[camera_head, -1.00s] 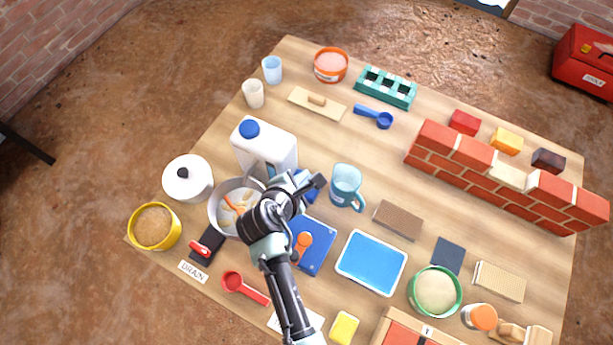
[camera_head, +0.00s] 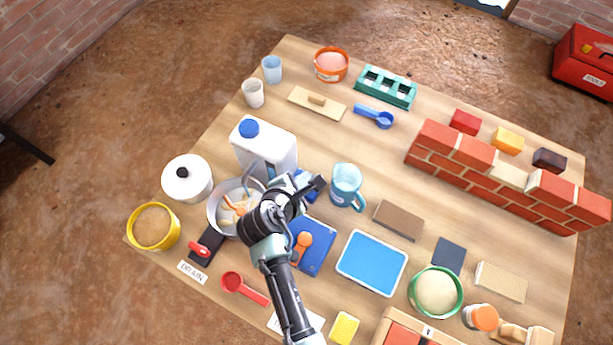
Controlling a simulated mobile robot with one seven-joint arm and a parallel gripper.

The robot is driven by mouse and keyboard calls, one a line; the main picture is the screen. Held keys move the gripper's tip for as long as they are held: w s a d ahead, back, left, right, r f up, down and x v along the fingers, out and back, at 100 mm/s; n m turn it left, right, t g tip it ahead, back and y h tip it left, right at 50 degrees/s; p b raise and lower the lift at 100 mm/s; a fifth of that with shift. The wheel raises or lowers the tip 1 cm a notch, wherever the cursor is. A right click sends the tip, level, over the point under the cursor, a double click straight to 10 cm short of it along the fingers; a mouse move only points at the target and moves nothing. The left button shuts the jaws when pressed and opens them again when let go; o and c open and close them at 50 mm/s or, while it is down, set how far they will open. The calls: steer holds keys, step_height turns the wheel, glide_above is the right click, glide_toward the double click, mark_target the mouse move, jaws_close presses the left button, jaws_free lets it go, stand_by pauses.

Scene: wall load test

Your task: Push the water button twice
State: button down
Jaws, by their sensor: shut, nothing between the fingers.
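A white water container (camera_head: 272,150) with a round blue cap stands left of the table's middle. A metal bowl (camera_head: 216,213) with orange pieces in it sits in front of the container, partly hidden by my arm. My gripper (camera_head: 318,184) is shut and empty, between the container and a blue measuring jug (camera_head: 346,184). A blue part (camera_head: 309,196) shows just behind and below the gripper. I cannot tell whether it is the water button or whether the fingers touch it.
A red lever on a black base (camera_head: 201,248) sits by a DRAIN label (camera_head: 193,272). A blue board (camera_head: 318,254) with an orange scoop, a blue tray (camera_head: 371,263) and a brick wall (camera_head: 505,176) lie to the right. Bare tabletop lies behind the jug.

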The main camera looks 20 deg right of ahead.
steer(key=shift+r+p, duration=1.1)
steer(key=shift+p, duration=0.25)
step_height(320, 180, up, 5)
steer(key=p, duration=0.5)
stand_by(0.4)
